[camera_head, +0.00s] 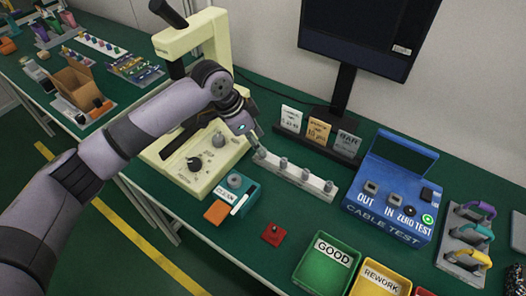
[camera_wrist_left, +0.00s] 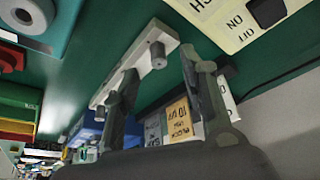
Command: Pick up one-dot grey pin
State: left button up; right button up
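A white rack (camera_head: 296,174) lies on the green bench, with several short grey pins standing along it. My left gripper (camera_head: 252,138) is over the rack's left end, close to the leftmost pin (camera_head: 262,153). In the left wrist view the two fingers (camera_wrist_left: 157,86) are apart, with the rack (camera_wrist_left: 140,58) beyond them. A grey pin (camera_wrist_left: 158,55) shows in the gap between the fingers, and I see no finger touching it. Another pin (camera_wrist_left: 104,111) is partly hidden by a finger. The dots on the pins are too small to make out. My right gripper is in neither view.
A cream machine (camera_head: 190,160) stands left of the rack. Small cards (camera_head: 318,131) and a monitor (camera_head: 357,35) are behind it. A blue cable tester (camera_head: 388,200) is to the right. Green (camera_head: 327,266) and yellow trays are in front. Bench between rack and trays is mostly clear.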

pick_arm(q)
jog(key=shift+x, duration=1.95)
jog(key=shift+s+a, duration=0.1)
jog(key=shift+s, duration=0.05)
jog(key=shift+c, duration=0.6)
grip_shut()
